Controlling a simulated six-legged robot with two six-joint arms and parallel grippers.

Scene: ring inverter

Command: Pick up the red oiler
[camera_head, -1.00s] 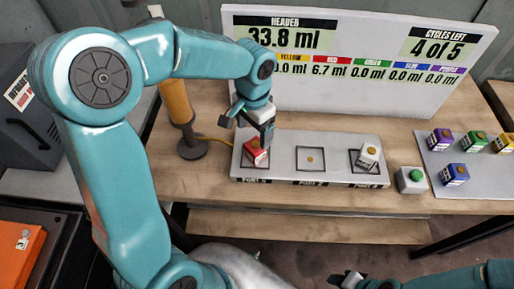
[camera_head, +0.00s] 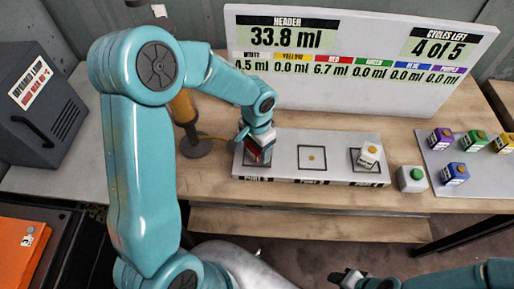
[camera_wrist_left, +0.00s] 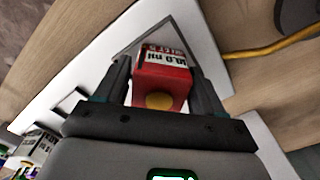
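The red oiler (camera_head: 258,153) sits at the left port of the white panel (camera_head: 312,175), mostly covered by my left gripper (camera_head: 256,143) in the head view. In the left wrist view, the red oiler (camera_wrist_left: 161,80), with a yellow-orange cap and a white label, is between the two dark fingers of my left gripper (camera_wrist_left: 165,80). The fingers stand on either side of it, and a narrow gap seems to show on the left side. The oiler still appears to rest at the port. My right gripper (camera_head: 348,277) is at the bottom edge, far from the oiler, its opening unclear.
A white oiler (camera_head: 369,155) stands at the right port; the middle port is empty. Purple, green, blue and yellow oilers stand on a grey mat (camera_head: 440,178). A display board (camera_head: 350,90) rises behind; a post (camera_head: 190,120) stands left.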

